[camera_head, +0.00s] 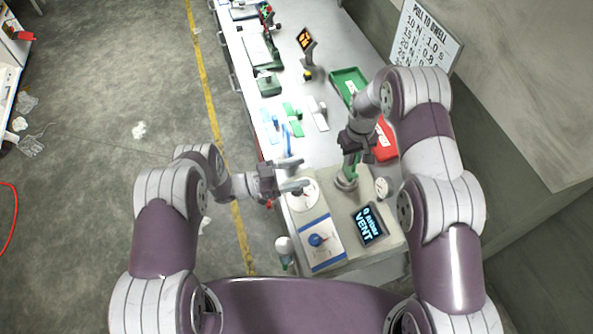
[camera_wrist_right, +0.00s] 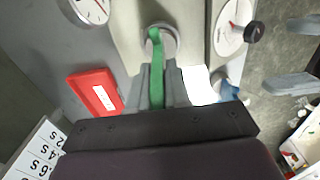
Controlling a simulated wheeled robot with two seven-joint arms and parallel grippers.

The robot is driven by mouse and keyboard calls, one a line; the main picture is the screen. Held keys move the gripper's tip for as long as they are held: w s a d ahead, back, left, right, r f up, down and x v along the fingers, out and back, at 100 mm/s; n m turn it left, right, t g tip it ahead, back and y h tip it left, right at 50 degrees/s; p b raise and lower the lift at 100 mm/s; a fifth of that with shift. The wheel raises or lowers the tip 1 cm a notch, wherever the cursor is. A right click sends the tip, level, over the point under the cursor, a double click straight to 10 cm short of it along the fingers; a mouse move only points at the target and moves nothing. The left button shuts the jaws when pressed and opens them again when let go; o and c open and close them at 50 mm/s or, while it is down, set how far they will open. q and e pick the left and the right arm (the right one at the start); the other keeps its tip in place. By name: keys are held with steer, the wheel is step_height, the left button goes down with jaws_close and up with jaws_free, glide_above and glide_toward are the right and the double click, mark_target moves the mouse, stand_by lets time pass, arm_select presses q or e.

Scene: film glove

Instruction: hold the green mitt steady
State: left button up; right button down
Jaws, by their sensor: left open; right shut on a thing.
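The green mitt (camera_wrist_right: 156,70) is a narrow green strip between the two fingers of my right gripper (camera_wrist_right: 160,88), which is shut on it. Its far end reaches a round metal fixture (camera_wrist_right: 167,36). Whether it sits over or inside the fixture I cannot tell. In the head view the green mitt (camera_head: 354,168) shows below my right gripper (camera_head: 351,158), upright above the round metal fixture (camera_head: 345,184). My left gripper (camera_head: 292,175) is open and empty, left of the fixture, near a white round dial (camera_head: 302,197).
A dark screen reading "VENT" (camera_head: 369,225), a blue-edged panel with a blue knob (camera_head: 316,240) and a small gauge (camera_head: 382,187) are near the fixture. A red tray (camera_head: 386,143) and a green tray (camera_head: 343,74) stand beyond. Several green and blue pieces (camera_head: 291,113) lie on the bench.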

arm_select(q)
steer(key=shift+r, duration=0.45)
steer(key=shift+a, duration=0.15)
steer(key=s+a+f+n+t+y, duration=0.4)
steer(key=s+a+f+n+t, duration=0.2)
steer(key=s+a+f+n, duration=0.3)
steer(key=shift+m, duration=0.9)
steer(key=x, duration=0.8)
steer(key=w+f+x, duration=0.1)
steer(key=x, duration=0.3)
steer(key=shift+a+f, duration=0.15)
steer(key=shift+a, duration=0.25)
steer(key=shift+w+d, duration=0.25)
steer(key=shift+w, duration=0.05)
